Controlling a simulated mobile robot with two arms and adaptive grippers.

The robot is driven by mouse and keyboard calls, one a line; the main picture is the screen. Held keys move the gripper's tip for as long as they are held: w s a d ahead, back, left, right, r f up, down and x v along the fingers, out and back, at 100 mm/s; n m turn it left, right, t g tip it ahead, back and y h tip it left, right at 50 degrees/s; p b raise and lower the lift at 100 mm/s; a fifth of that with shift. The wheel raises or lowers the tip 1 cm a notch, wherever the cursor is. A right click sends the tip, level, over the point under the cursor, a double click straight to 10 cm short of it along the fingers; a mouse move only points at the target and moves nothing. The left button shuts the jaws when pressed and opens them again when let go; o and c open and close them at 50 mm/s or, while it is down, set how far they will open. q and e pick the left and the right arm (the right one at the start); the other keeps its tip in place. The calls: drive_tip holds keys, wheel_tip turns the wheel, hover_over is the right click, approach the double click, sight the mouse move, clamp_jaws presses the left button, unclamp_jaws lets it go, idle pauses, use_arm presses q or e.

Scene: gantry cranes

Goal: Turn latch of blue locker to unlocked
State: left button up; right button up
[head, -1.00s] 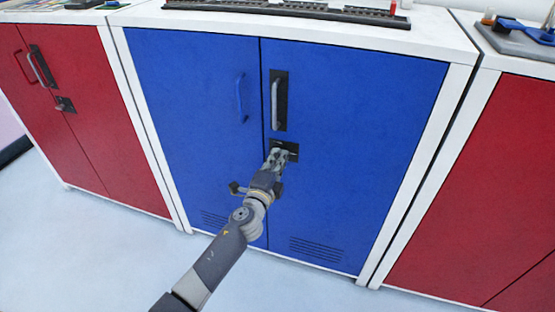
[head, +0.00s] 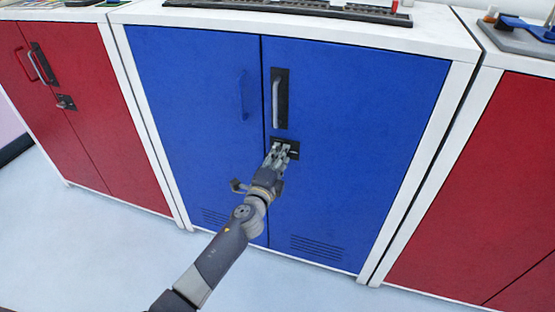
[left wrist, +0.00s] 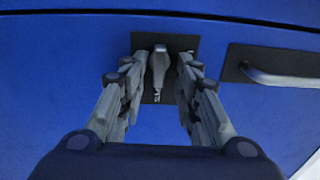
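The blue locker (head: 355,110) stands in the middle of the head view with both doors shut. Its latch sits on a black plate (head: 292,153) below the handle of the right door. In the left wrist view the fingers of my left gripper (left wrist: 163,68) stand on either side of the lever, with a visible gap. Lettering on the plate is partly hidden. My right gripper is not in view.
A door handle (head: 276,103) on a black plate is just above the latch; it also shows in the left wrist view (left wrist: 280,78). Red lockers (head: 90,120) stand on both sides. Floor (head: 110,250) in front is clear.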

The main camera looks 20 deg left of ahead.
use_arm(q)
drive_tip(key=s, duration=1.2)
drive_tip(key=shift+a, duration=0.25)
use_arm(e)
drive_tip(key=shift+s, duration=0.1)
